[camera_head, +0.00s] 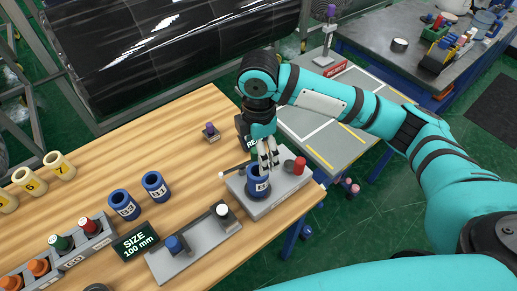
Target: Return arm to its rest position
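My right arm comes in from the right, and its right gripper (268,160) points down at the rear rim of a blue cup (258,187) marked with a "B". The fingertips are at or just above the rim; I cannot tell whether they touch it or how far apart they are. The cup stands upright on a grey fixture plate (284,194) at the table's right end. My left gripper is not in view.
Beside the cup is a red-capped piece (299,166). Blue cups (155,186), a grey gauge (190,252) and a "SIZE 100 mm" sign (136,241) stand on the wooden table (105,145). A grey reject table (330,130) stands behind. The table's rear middle is clear.

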